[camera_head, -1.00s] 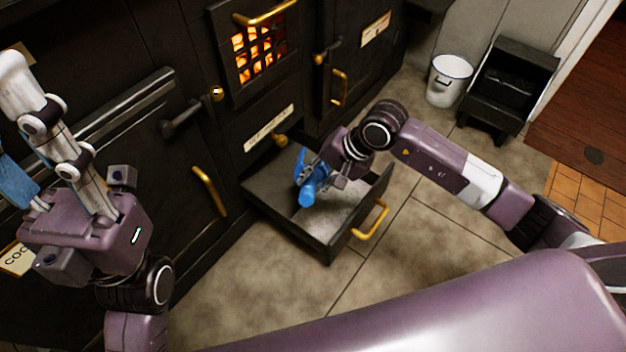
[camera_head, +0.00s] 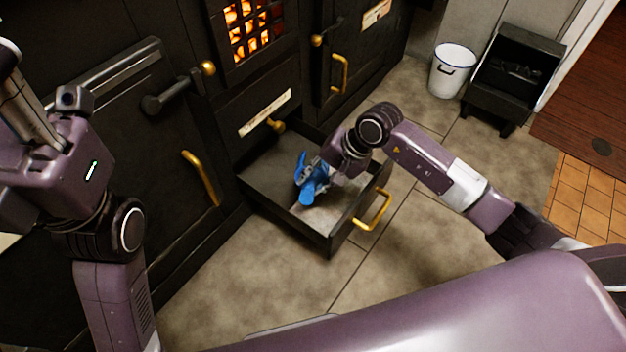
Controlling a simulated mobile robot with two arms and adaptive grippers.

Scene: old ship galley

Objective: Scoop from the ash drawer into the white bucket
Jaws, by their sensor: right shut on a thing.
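The ash drawer (camera_head: 284,220) is pulled out at the foot of the black stove, with grey ash (camera_head: 322,219) inside and a brass handle on its front. My right gripper (camera_head: 318,176) is inside the drawer's outline, shut on a blue scoop (camera_head: 308,190). I cannot tell whether the scoop touches the ash or carries any. The white bucket (camera_head: 453,70) with a dark rim stands on the floor at the upper right, apart from the drawer. My left arm is at the left; its gripper's fingertips are outside the view.
The stove front (camera_head: 120,120) has a glowing grate (camera_head: 255,28) and brass handles. A black coal box (camera_head: 513,75) stands right of the bucket. The tiled floor (camera_head: 415,240) between drawer and bucket is clear. A wooden floor lies at the far right.

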